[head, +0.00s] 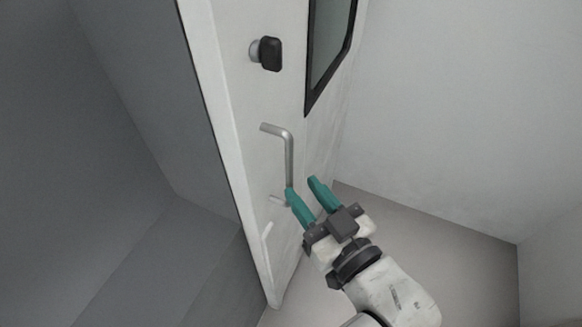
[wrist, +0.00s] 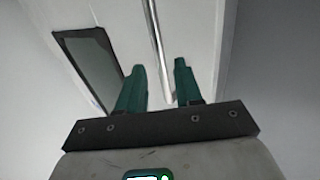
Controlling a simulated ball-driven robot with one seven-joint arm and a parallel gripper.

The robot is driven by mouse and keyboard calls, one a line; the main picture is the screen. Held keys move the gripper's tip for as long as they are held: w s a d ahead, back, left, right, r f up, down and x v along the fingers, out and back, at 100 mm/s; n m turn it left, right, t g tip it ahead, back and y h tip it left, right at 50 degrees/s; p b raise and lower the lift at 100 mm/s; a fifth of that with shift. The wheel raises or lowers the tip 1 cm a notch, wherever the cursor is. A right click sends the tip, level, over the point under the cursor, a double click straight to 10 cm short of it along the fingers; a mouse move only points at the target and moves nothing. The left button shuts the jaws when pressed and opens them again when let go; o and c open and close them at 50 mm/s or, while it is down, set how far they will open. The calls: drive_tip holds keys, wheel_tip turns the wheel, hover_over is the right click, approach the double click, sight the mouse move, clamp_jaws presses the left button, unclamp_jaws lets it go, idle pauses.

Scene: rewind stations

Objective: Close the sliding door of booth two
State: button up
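The white door (head: 232,110) stands edge-on in the head view, with a black-framed window (head: 331,45). A metal bar handle (head: 289,157) is fixed to its face, below a black knob (head: 269,53). My gripper (head: 301,186) has two teal fingers, apart and with nothing gripped. In the head view the left finger covers part of the handle's lower end. In the wrist view my gripper (wrist: 159,66) points at the door, and the handle (wrist: 155,35) runs through the gap between the fingers. I cannot tell whether the fingertips reach past the bar. No booth number shows.
A pale wall (head: 450,110) rises to the right of the door, above a brownish floor (head: 430,260). A dark grey wall (head: 110,100) stands on the left. The floor at the lower right is clear. The window also shows in the wrist view (wrist: 88,62).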

sight(291, 176)
drive_tip(key=p+x, duration=0.1)
drive_tip(key=x, duration=0.4)
drive_tip(key=shift+w+a, duration=0.25)
drive_tip(key=shift+w, duration=0.1)
clamp_jaws()
